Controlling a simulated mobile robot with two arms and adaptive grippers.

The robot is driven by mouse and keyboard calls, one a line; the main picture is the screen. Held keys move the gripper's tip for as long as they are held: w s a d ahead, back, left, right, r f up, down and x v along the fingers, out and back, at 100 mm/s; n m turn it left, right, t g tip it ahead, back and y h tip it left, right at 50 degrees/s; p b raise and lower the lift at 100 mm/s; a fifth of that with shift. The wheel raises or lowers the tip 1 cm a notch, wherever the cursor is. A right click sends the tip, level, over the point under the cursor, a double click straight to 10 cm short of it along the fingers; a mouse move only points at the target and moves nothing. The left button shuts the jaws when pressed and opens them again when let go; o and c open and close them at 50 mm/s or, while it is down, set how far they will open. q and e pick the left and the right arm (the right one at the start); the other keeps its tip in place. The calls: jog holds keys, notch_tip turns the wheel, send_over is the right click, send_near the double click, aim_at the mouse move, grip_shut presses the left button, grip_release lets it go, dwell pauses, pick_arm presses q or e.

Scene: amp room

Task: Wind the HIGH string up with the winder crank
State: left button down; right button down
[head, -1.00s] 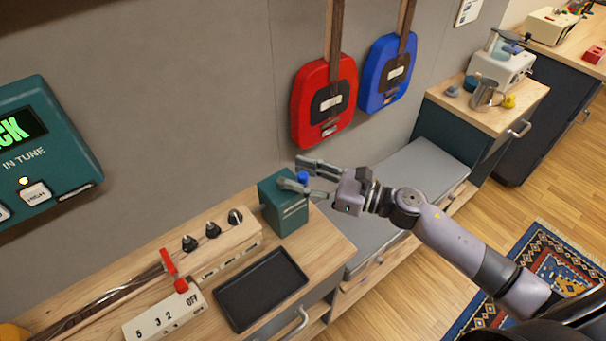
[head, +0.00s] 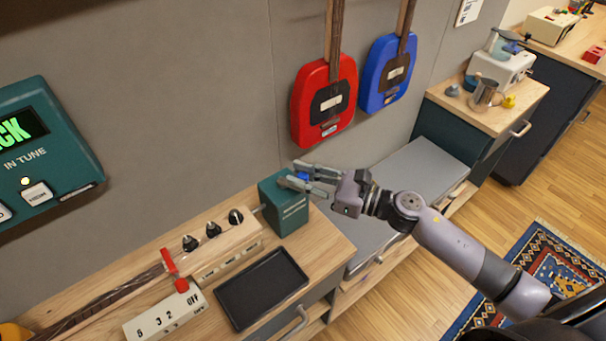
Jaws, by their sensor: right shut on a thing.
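A teal box (head: 287,210) stands at the back right of the wooden bench, with a blue knob (head: 303,176) at its top. I take the knob for the winder crank's handle; the crank arm itself is hidden. My right gripper (head: 296,175) reaches in from the right and is shut on the blue knob, one finger on each side. A long stringed neck (head: 105,305) lies on the bench at the lower left and runs to a wooden block (head: 228,250) with several black pegs. The teal tuner (head: 50,150) on the wall has a lit lamp above its HIGH button (head: 37,193). My left gripper is not in view.
A red lever (head: 175,270) stands by a white panel (head: 165,314) marked 5, 3, 2, OFF. An empty black tray (head: 262,290) lies in front of the teal box. A red guitar (head: 325,100) and a blue guitar (head: 388,75) hang on the wall behind.

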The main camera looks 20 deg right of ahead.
jog(key=shift+s+a+m+t+h+p, duration=0.3)
jog(key=shift+a+m+t+h+p, duration=0.6)
jog(key=shift+m+h, duration=1.4)
jog(key=shift+s+a+m+t+h+p, duration=0.25)
jog(key=shift+a+m+t+h+p, duration=0.7)
jog(key=shift+h, duration=2.15)
jog(key=shift+s+a+m+t+h+p, duration=0.35)
jog(key=shift+m+t+h, duration=0.8)
jog(key=shift+m+h, duration=1.45)
jog(key=shift+a+h, duration=0.1)
jog(key=shift+h, duration=0.3)
jog(key=c, duration=1.5)
grip_release()
jog(key=shift+w, duration=0.1)
jog(key=shift+o, duration=0.3)
